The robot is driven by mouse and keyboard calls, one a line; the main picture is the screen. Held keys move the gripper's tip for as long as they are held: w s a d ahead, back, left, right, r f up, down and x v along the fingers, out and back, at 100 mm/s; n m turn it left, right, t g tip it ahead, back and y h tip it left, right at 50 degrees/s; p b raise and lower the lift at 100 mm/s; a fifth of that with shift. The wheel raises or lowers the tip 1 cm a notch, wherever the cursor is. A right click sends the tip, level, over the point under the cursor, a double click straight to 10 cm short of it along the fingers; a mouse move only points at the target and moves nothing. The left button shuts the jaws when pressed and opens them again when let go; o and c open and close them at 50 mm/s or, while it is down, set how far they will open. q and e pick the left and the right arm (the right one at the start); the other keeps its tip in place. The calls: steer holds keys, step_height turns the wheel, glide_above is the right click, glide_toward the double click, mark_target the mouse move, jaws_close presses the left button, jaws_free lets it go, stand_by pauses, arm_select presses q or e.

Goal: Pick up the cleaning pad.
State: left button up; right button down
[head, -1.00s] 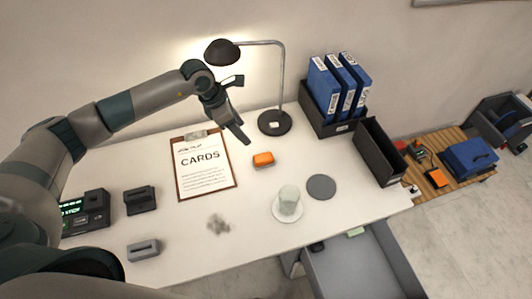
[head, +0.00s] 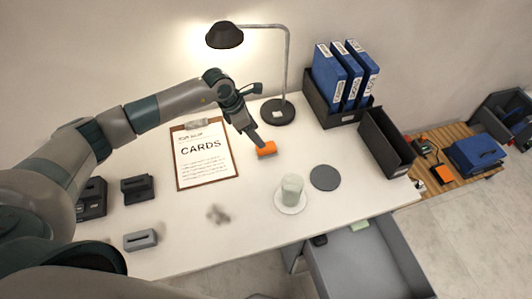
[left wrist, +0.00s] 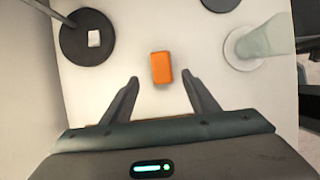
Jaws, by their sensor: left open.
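The cleaning pad appears to be the orange block (head: 267,150) on the white table, right of the clipboard. In the left wrist view the orange block (left wrist: 162,68) lies just beyond and between the fingertips. My left gripper (head: 258,141) is at the block in the head view, its fingers overlapping the block's upper left edge. Whether a finger touches the block I cannot tell. My right gripper is not in view.
A desk lamp (head: 277,112) stands behind the block. A glass (head: 291,188) on a white saucer and a grey disc (head: 324,178) are to the right. A clipboard (head: 205,178) lies left.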

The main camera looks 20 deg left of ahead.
mark_target(266, 149)
arm_select(q)
steer(key=shift+b+x, duration=0.4)
steer(key=shift+x, duration=0.8)
steer(key=shift+b+x, duration=1.3)
steer(key=shift+x, duration=1.3)
steer(key=shift+s, duration=0.15)
steer(key=shift+c, duration=0.3)
steer(key=c, duration=1.1)
